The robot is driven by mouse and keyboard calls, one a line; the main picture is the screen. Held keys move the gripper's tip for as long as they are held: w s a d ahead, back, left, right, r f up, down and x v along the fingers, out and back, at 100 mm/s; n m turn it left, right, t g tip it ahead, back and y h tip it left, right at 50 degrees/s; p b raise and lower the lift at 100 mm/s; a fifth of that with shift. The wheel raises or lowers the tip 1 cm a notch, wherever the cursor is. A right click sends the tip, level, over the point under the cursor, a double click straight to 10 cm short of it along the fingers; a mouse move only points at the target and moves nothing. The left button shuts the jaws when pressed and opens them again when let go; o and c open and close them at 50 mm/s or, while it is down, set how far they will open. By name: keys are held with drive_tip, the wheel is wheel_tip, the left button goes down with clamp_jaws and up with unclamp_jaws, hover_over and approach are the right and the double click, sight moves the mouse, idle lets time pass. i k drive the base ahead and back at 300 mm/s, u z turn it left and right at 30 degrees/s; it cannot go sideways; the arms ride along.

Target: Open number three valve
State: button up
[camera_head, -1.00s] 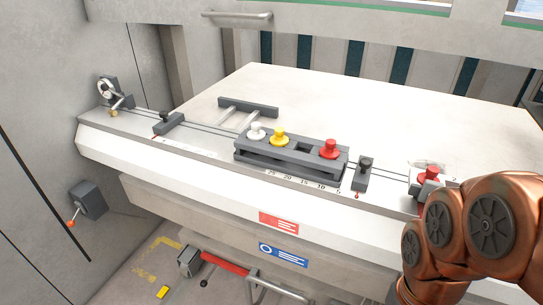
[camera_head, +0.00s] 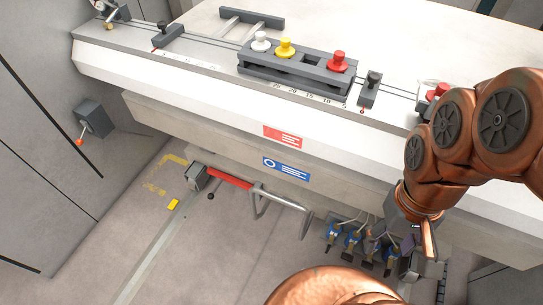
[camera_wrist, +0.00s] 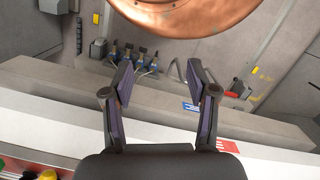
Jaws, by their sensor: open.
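A row of several small blue valves (camera_head: 352,240) sits low under the front of the machine bed in the head view, with hoses above them. My arm partly covers the right end of the row. The valves also show in the wrist view (camera_wrist: 128,54), beyond the fingertips and a little left of centre. No number is readable on them, and their handle positions are too small to tell. My gripper (camera_wrist: 160,63) is open and empty, apart from the valves.
The white machine bed (camera_head: 190,75) overhangs the valve area. A block with white, yellow and red knobs (camera_head: 297,70) lies on the bed.

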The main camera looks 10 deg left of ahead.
sight(367, 264)
drive_tip(key=u, duration=1.35)
drive_tip(key=k, duration=1.2)
drive_tip(key=z, duration=0.2)
